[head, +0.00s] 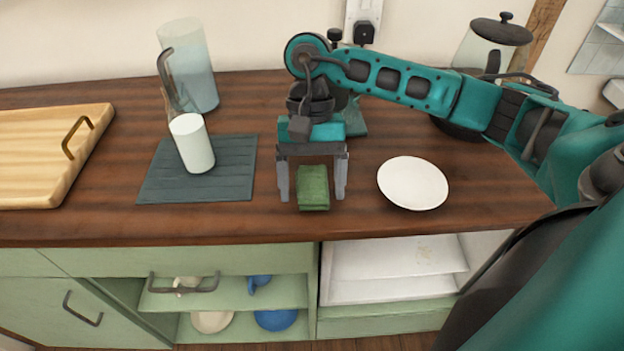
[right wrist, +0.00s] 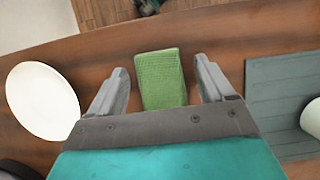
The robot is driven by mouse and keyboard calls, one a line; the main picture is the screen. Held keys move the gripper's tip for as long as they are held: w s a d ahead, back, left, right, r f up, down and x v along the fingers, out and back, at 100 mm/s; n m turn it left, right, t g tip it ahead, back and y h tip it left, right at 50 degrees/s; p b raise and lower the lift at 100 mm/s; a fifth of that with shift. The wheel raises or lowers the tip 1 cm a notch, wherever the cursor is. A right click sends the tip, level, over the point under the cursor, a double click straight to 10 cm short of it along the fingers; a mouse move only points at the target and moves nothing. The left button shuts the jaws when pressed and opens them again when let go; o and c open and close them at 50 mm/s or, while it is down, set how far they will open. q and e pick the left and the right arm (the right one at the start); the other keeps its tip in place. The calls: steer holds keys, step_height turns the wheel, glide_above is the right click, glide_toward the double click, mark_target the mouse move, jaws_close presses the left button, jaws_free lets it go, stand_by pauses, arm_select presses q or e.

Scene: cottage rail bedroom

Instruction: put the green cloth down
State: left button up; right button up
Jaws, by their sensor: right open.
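The green cloth (head: 313,188) is a small folded block lying on the dark wooden countertop (head: 300,222), near its front edge. My right gripper (head: 313,190) is above it, pointing down, with one finger on each side. In the right wrist view the cloth (right wrist: 160,78) lies between the two spread fingers (right wrist: 163,85), with a gap on both sides. The right gripper is open and does not hold the cloth. My left gripper is not in view.
A white plate (head: 412,184) is right of the cloth. A dark mat (head: 230,180) with a white cup (head: 193,145) is to the left, with a glass pitcher (head: 192,75) behind. A wooden board (head: 40,150) is far left. Open shelves (head: 230,295) hold dishes below the counter.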

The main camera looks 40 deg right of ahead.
steer(key=shift+r, duration=0.1)
steer(key=shift+r+p, duration=0.2)
steer(key=shift+p, duration=0.2)
steer(key=v, duration=1.2)
steer(key=shift+s+f, duration=0.1)
steer(key=shift+f, duration=0.05)
